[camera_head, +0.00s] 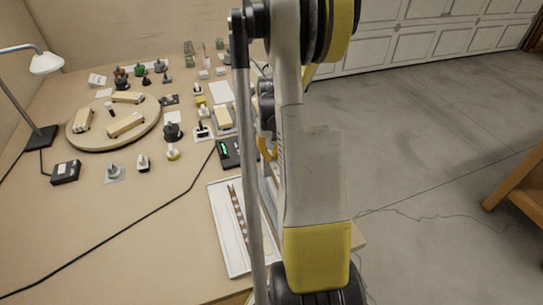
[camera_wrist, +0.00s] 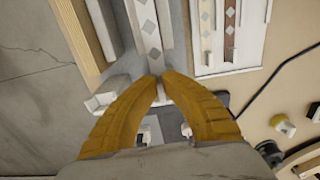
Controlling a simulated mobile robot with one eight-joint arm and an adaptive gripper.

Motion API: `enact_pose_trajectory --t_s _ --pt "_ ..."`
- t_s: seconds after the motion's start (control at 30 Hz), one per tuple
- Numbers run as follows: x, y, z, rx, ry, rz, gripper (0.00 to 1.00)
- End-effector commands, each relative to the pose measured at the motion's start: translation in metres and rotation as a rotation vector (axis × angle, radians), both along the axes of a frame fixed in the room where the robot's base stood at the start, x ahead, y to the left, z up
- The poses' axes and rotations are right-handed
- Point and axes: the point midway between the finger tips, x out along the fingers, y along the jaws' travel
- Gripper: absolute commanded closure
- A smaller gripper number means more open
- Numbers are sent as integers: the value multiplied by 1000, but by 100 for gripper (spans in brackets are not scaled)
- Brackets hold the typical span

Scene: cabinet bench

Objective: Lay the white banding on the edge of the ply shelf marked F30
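In the wrist view, a white banding strip (camera_wrist: 149,35) with grey diamonds runs from the top edge down to my gripper (camera_wrist: 159,83). The yellow fingers are close together, with white material between their tips. The strip looks wider than those in the tray and lies over a grey surface. A tan wooden board (camera_wrist: 75,35), possibly the ply shelf, stands to its left, with a pale strip-like edge beside it. No F30 mark can be read. In the head view my arm hides the gripper and that work area.
A white tray (camera_head: 218,213) lies near the bench's front right; in the wrist view it holds patterned strips. A round wooden turntable (camera_head: 88,140), a lamp (camera_head: 45,64) and several small parts stand farther left. A black cable crosses the bench. Bare bench lies at front left.

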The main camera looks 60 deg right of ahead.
Motion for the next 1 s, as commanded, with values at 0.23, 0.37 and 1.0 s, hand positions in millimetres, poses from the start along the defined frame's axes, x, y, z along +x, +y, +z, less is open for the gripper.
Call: enact_pose_trajectory --t_s 0.23,0.37,1.0 --pt "0 0 -2 0 0 0 100" --pt "0 0 -2 0 0 0 100" --pt "0 0 -2 0 0 0 49"
